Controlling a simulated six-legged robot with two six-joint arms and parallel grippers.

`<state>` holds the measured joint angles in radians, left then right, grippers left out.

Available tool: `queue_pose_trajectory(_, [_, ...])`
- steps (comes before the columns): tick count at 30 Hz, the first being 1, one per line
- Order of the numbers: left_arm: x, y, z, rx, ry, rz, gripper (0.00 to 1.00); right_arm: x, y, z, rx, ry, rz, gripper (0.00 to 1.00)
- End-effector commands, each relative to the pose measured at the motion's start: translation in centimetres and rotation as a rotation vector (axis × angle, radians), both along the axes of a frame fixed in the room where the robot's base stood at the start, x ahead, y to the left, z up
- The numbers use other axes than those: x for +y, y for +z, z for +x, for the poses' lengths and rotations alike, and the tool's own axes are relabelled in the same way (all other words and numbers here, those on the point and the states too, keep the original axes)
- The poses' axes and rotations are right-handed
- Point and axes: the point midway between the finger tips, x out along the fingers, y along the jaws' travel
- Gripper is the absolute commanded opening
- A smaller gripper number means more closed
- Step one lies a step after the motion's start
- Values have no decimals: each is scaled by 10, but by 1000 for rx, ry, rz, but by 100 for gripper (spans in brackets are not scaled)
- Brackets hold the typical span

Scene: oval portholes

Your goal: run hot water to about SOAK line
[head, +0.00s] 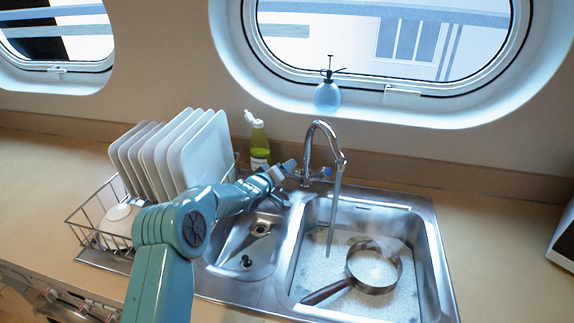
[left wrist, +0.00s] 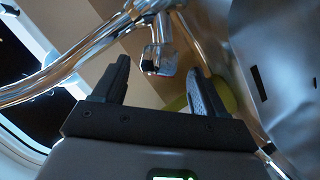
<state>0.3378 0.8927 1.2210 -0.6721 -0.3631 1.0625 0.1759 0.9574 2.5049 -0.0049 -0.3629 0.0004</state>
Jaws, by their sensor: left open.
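The chrome tap (head: 312,135) runs a stream of water (head: 333,210) into the right basin (head: 428,262). A saucepan (head: 392,285) with a brown handle sits in this basin, amid pale speckled water. No SOAK line can be read. My left gripper (head: 284,172) is at the left side of the tap, by its hot side. In the left wrist view my left gripper (left wrist: 155,72) is open, with a red-marked tap handle (left wrist: 160,58) just ahead of and between the fingers; contact cannot be told. A blue-marked handle (head: 326,171) is on the tap's right. My right gripper is out of view.
A wire rack (head: 85,228) with several white plates (head: 205,155) stands left of the sink. A green bottle (head: 259,145) stands behind it, close to my gripper. A blue spray bottle (head: 327,96) is on the porthole sill.

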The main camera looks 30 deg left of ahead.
Motion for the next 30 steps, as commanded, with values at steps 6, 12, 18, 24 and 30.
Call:
queue_pose_trajectory(6, [-1, -5, 25, -1, 0, -1, 72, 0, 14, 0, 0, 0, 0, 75])
queue_pose_trajectory(12, [0, -8, 33, 0, 2, -1, 72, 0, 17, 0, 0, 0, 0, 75])
queue_pose_trajectory(18, [0, -10, 34, 0, 2, -1, 72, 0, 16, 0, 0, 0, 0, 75])
queue_pose_trajectory(24, [0, -9, 33, 0, 2, -1, 36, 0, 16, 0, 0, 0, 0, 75])
queue_pose_trajectory(30, [0, -9, 33, -6, -4, 4, 21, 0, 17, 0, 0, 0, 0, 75])
